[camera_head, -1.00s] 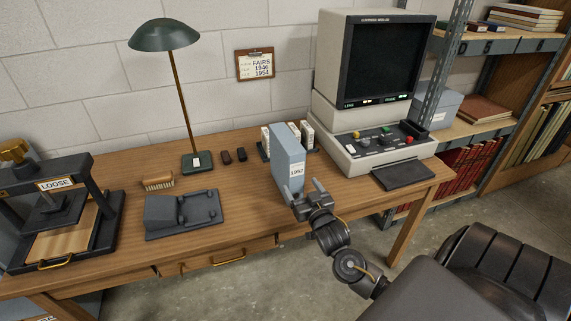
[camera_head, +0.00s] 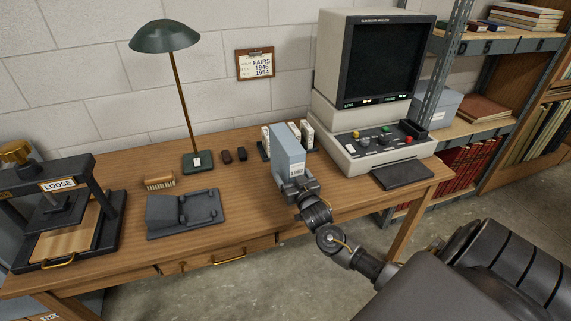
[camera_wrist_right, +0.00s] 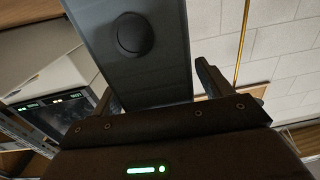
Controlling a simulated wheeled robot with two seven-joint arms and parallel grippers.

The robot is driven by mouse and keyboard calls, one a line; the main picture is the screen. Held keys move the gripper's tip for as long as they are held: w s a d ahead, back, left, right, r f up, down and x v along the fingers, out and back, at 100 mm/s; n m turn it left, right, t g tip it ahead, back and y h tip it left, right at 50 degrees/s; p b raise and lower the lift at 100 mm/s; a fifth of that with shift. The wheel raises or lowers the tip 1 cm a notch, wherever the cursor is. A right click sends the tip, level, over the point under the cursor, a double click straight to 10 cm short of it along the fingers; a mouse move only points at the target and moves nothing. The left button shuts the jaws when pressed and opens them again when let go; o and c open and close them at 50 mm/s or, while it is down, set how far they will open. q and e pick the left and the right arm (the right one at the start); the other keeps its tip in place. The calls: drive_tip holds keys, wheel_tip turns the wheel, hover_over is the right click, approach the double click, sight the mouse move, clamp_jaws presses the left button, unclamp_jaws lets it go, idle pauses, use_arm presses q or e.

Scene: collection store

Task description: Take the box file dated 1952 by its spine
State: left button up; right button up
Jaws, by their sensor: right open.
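The blue-grey box file (camera_head: 288,155) stands upright on the desk, its label reading 1952 on the spine side that faces me. My right gripper (camera_head: 297,184) is at the lower part of that spine, with its fingers open to either side. In the right wrist view the box file (camera_wrist_right: 135,55) fills the space ahead of my right gripper (camera_wrist_right: 158,90), with a round dark hole on its spine. One finger is close to its left edge; a small gap shows on the right. My left gripper is not in view.
More box files (camera_head: 307,135) stand in a dark rack behind. A microfilm reader (camera_head: 375,85) stands to the right, a lamp (camera_head: 197,161), brush (camera_head: 160,182) and grey cradle (camera_head: 185,212) to the left. A card reading FAIRS 1946 1954 (camera_head: 255,64) hangs on the wall.

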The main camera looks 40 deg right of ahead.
drive_tip(key=shift+c, duration=0.5)
drive_tip(key=c, duration=1.3)
drive_tip(key=shift+c, duration=0.2)
drive_tip(key=shift+r, duration=0.1)
wheel_tip(320, 180, up, 2)
drive_tip(key=shift+r+b, duration=0.25)
drive_tip(key=shift+b, duration=0.1)
drive_tip(key=s+d+r+b, duration=0.1)
drive_tip(key=s+d+r, duration=0.8)
drive_tip(key=d+r, duration=0.1)
drive_tip(key=shift+d+r, duration=0.2)
drive_tip(key=shift+d, duration=0.2)
